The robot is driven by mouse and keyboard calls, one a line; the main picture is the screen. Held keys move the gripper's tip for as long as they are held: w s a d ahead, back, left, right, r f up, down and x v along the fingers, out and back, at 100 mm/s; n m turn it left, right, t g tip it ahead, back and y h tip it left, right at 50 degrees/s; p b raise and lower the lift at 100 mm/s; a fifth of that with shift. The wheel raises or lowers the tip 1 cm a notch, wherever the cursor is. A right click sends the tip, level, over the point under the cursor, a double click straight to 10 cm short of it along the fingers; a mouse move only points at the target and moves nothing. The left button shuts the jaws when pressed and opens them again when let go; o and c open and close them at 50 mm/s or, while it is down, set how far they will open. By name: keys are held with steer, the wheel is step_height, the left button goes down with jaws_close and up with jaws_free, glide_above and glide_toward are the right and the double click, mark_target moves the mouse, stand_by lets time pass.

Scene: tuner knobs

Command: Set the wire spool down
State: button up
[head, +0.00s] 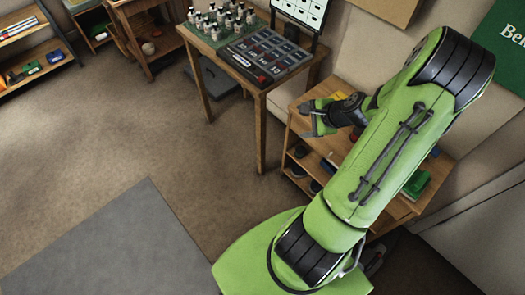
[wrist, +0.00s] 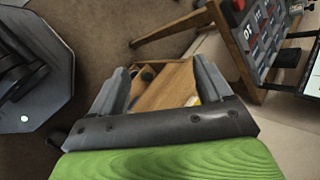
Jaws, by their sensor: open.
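My gripper (head: 309,118) is open over the top of a low wooden shelf unit (head: 300,127) in the head view. In the wrist view my gripper (wrist: 162,75) has its two grey fingers spread wide, with no object held between them. The wooden surface (wrist: 172,88) shows below and between the fingers, and a small dark round object (wrist: 147,74) shows near its left side. I cannot tell whether this is the wire spool. No wire spool can be made out for certain in either view.
A wooden table (head: 262,85) with several small bottles (head: 222,18) and a panel of dark tiles (head: 268,52) stands behind the shelf unit. A green block (head: 416,184) is on the shelf unit at right. Open carpet (head: 110,130) lies to the left, with a grey mat (head: 120,245).

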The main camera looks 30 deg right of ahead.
steer(key=s+a+r+n+g+h, duration=0.2)
steer(key=s+a+r+n+g, duration=0.1)
steer(key=a+r+n, duration=1.35)
steer(key=s+a+r+n, duration=0.4)
steer(key=s+a, duration=0.4)
steer(key=s, duration=0.2)
steer(key=shift+s+n+t, duration=0.25)
steer(key=shift+n+t, duration=0.15)
steer(key=shift+n, duration=0.35)
step_height(320, 180, up, 10)
steer(key=p, duration=0.9)
steer(key=shift+f, duration=0.2)
